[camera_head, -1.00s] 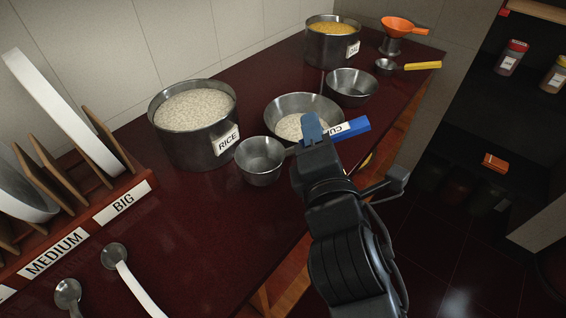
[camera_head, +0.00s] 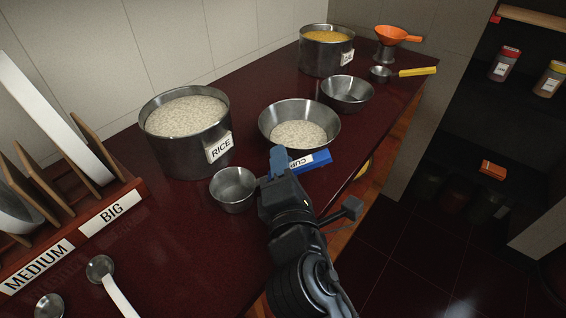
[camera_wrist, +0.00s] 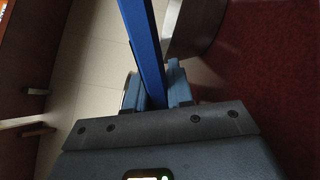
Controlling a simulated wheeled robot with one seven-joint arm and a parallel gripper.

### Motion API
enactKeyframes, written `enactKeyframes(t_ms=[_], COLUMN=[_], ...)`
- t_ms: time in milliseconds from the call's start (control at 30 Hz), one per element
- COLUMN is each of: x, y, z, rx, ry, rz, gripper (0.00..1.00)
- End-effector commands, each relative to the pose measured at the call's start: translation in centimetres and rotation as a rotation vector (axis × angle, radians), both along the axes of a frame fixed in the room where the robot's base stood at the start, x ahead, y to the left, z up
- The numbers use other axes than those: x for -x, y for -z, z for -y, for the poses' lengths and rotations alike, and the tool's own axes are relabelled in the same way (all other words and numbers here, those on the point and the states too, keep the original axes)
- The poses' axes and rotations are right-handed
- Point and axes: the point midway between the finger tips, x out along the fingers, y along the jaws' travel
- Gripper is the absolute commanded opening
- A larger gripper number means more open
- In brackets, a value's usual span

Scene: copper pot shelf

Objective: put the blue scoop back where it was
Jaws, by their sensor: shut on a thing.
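The blue scoop has a steel cup (camera_head: 233,189) and a blue handle (camera_head: 314,160) with a white label reading "CU…". My gripper (camera_head: 279,160) is shut on the handle near the cup. In the wrist view the blue handle (camera_wrist: 142,45) runs between the fingers of my gripper (camera_wrist: 157,88). The scoop is at the counter's front part, beside the rice pot (camera_head: 180,150) and in front of a steel bowl with some rice (camera_head: 329,124). The cup looks upright and empty. I cannot tell whether it touches the counter (camera_head: 190,235).
A smaller bowl (camera_head: 347,94), a yellow-handled scoop (camera_head: 417,72), an orange funnel (camera_head: 397,36) and a pot of yellow grain (camera_head: 327,62) stand farther back. A rack (camera_head: 112,214) labelled BIG and MEDIUM and two spoons (camera_head: 101,268) are at left.

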Motion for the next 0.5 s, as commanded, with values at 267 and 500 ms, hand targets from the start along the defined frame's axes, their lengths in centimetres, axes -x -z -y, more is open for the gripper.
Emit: enactKeyframes(t_ms=[267,500], x=[-0.01,-0.01], y=[0.27,0.27], z=[0.01,0.01], rx=[0.000,0.000], ry=[0.000,0.000], rz=[0.000,0.000], gripper=[0.37,0.47])
